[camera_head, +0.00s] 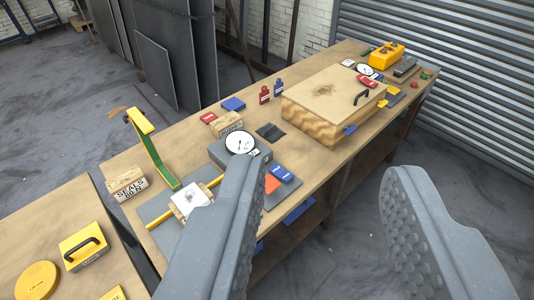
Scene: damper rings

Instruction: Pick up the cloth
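No cloth stands out clearly. A white, roughly square piece (191,199) lies over the grey mat (154,210) near the bench's left end, partly beside my left finger; I cannot tell if it is cloth. A small dark flat piece (270,132) lies mid-bench, and its material is also unclear. My gripper (328,180) is open, with two grey ridged fingers spread wide and nothing between them. The left finger hides part of the bench's near side. The right finger shows against the floor beyond the bench's edge.
On the wooden bench (325,160) stand a wooden box (325,105), a dial gauge (240,143), a green-yellow bracket (152,150) and a wooden SEALS box (127,184). A second table (50,225) holds yellow items at lower left. Open floor lies right.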

